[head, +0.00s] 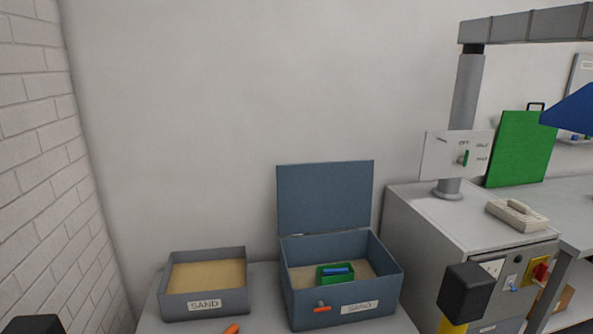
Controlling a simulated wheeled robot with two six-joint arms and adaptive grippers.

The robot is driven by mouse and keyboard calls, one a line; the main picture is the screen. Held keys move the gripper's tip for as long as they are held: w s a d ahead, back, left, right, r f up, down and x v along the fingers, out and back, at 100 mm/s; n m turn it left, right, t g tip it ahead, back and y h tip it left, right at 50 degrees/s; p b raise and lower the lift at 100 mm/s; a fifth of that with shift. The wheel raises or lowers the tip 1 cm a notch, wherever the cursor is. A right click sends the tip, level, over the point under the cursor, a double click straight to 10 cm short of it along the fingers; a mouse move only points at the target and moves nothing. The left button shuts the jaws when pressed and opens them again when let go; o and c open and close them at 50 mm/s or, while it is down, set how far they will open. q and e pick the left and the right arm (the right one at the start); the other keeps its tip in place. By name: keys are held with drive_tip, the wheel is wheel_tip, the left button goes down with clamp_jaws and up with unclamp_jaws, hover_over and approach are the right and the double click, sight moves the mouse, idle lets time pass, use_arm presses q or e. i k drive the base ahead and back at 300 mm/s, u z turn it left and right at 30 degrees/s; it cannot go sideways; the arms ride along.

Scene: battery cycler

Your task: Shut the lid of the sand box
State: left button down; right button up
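The blue-grey sand box (305,312) stands on a low grey surface against the wall, labelled SAND on its front. Its lid (325,198) is open, standing nearly upright along the back edge. Inside, a small green tray (335,280) with a blue item lies on the sand. A dark block (467,292) at lower right and a dark shape (33,325) at the bottom left corner seem to be parts of my grippers, both away from the box. Their fingers cannot be made out.
An open, shallow sand tray (205,304) stands left of the box. An orange piece (232,329) shows at the bottom edge. A grey cabinet (410,225) with a post stands close on the right, carrying a beige handled item (517,215). A green panel (521,149) stands behind.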

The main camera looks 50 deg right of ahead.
sight(321, 196)
drive_tip(key=z, duration=0.8)
drive_tip(key=i, duration=0.75)
drive_tip(key=z, duration=1.05)
drive_tip(key=i, duration=0.2)
drive_tip(key=z, duration=0.25)
